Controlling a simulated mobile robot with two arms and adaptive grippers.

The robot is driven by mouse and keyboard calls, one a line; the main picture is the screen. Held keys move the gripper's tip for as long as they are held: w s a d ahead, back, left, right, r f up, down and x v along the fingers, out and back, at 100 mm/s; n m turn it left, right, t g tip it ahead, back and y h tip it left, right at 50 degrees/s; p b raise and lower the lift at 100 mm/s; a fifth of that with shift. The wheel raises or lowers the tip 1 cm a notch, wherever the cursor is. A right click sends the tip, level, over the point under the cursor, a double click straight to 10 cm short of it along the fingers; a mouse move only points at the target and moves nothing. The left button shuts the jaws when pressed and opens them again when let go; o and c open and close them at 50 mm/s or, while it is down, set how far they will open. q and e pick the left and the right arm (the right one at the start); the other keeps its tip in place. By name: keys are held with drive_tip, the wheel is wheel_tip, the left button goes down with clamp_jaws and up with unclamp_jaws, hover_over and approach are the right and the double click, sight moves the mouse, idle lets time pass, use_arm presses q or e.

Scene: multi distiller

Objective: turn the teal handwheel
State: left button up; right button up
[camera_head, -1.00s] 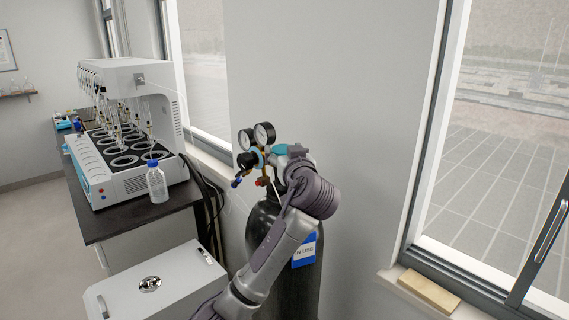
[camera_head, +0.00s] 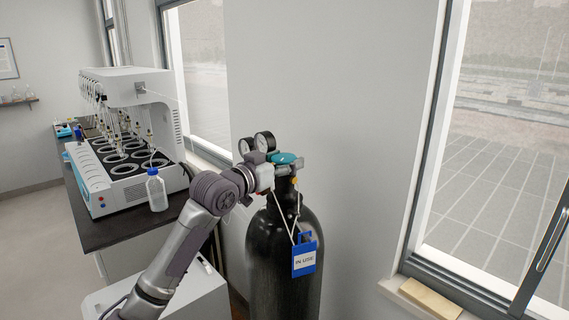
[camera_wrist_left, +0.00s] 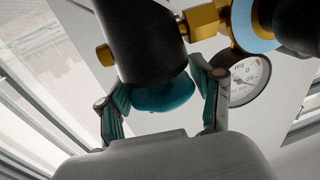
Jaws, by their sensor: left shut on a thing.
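The teal handwheel (camera_head: 285,159) sits on top of the valve of a tall black gas cylinder (camera_head: 283,245). My left gripper (camera_head: 279,168) reaches it from the left side in the head view. In the left wrist view the handwheel (camera_wrist_left: 162,95) lies between the two fingers of my left gripper (camera_wrist_left: 163,102), which is shut on its rim. The near wrist housing covers part of the valve in the head view. My right gripper is not in view.
Two pressure gauges (camera_head: 264,141) stand close behind the gripper. A blue and white tag (camera_head: 304,259) hangs on the cylinder. A white distiller (camera_head: 132,136) and a blue-capped bottle (camera_head: 156,190) stand on the dark bench at left. A window is at right.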

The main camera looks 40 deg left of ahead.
use_arm(q)
drive_tip(key=m+h+b, duration=0.1)
drive_tip(key=h+b, duration=0.1)
drive_tip(key=m+h+b, duration=0.1)
drive_tip(key=h+b, duration=0.1)
drive_tip(key=shift+f+m, duration=0.4)
drive_tip(key=shift+r+m+g+h+b, duration=0.2)
drive_tip(key=shift+m+g+h+b, duration=0.3)
drive_tip(key=shift+m+h+b, duration=0.55)
drive_tip(key=shift+h, duration=0.55)
drive_tip(key=o, duration=0.9)
drive_tip(key=shift+o, duration=0.5)
drive_tip(key=shift+d+r, duration=0.15)
drive_tip(key=shift+r, duration=0.05)
drive_tip(key=shift+r, duration=0.1)
